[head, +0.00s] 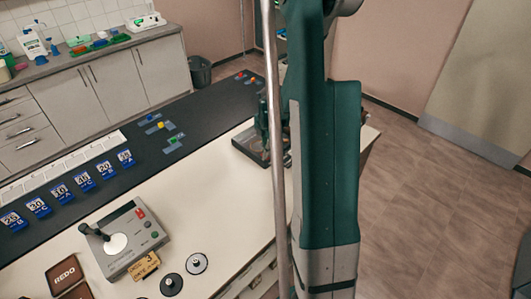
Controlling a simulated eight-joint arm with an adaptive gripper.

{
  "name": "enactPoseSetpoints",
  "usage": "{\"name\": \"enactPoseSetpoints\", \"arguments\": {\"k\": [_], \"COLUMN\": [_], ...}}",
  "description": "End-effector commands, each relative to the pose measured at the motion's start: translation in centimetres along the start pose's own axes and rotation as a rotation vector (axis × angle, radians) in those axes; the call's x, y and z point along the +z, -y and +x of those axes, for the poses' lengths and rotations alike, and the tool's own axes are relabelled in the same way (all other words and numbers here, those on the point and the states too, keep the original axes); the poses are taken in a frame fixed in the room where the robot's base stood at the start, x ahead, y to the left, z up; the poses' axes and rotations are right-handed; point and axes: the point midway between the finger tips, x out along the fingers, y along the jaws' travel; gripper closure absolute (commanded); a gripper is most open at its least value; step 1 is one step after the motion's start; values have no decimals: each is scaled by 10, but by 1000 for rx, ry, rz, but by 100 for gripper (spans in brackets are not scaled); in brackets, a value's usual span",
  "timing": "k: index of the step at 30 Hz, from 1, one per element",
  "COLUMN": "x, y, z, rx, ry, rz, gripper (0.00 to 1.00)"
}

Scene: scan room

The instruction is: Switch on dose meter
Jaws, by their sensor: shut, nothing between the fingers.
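No thing can be clearly read as the dose meter. A grey console (130,243) on the white table has a black lever, a pale round disc, a red switch and small buttons. What looks like my gripper (264,128) shows as dark green parts just over a dark tray (246,145), well to the right of and behind the console. It is shut and holds nothing. My arm and a metal pole hide much of it and of the tray.
A yellow tag (145,266) lies at the console's front edge. Two round black discs (197,263) and brown REDO plates (64,273) lie nearby. Blue number cards (83,181) and small coloured switches (160,126) sit on the dark strip (200,117). A counter (90,60) stands behind.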

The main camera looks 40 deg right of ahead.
Motion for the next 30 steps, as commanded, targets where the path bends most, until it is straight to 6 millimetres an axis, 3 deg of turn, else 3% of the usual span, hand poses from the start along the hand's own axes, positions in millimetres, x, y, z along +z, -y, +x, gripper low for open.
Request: {"name": "enactPoseSetpoints", "arguments": {"k": [16, 30], "x": [0, 0], "y": [0, 5], "z": [-8, -60], "rx": [1, 0], "ry": [0, 0], "rz": [0, 0], "gripper": [100, 100]}}
